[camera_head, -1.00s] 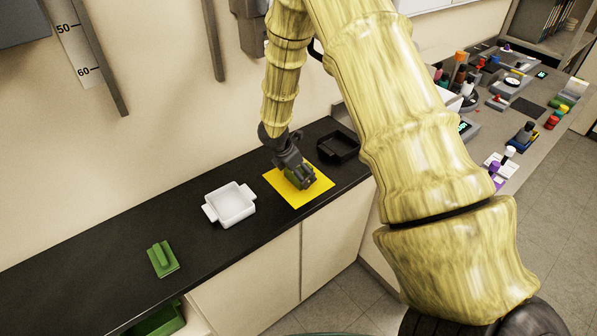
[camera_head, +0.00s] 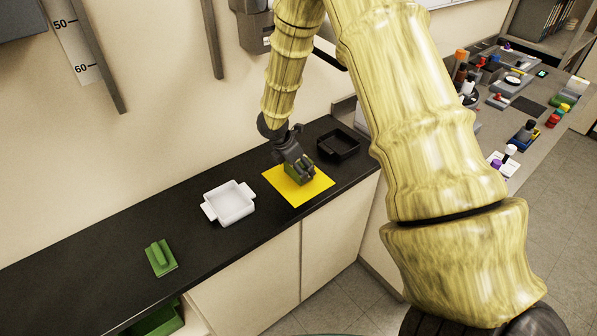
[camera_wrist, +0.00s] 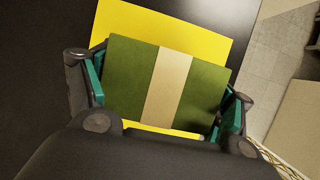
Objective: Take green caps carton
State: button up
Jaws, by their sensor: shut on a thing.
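The green caps carton (camera_wrist: 207,89) fills the middle of the wrist view, a green box with a beige band across its top. My gripper (camera_wrist: 165,95) has one finger on each side of it and is shut on it. In the head view the carton (camera_head: 291,172) is small and partly hidden by my gripper (camera_head: 297,168). It is over the yellow mat (camera_head: 312,190); I cannot tell whether it touches the mat.
A white tray with handles (camera_head: 229,203) stands left of the mat, and a black tray (camera_head: 338,146) stands to its right. A green handled lid (camera_head: 161,258) lies further left. An open green drawer (camera_head: 158,322) shows below the counter. A crowded bench (camera_head: 530,115) is at right.

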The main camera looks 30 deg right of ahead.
jog(key=shift+r, duration=0.45)
jog(key=shift+s+a+r+b, duration=0.15)
jog(key=shift+r+b, duration=0.2)
jog(key=shift+b, duration=0.2)
jog(key=s+a+b, duration=0.3)
jog(key=s, duration=0.4)
jog(key=s+a+r+b, duration=0.1)
jog(key=s+a+b, duration=0.2)
jog(key=s, duration=0.4)
jog(key=shift+a+r, duration=0.3)
jog(key=shift+a, duration=0.35)
jog(key=o, duration=0.5)
jog(key=shift+w, duration=0.1)
jog(key=c, duration=0.9)
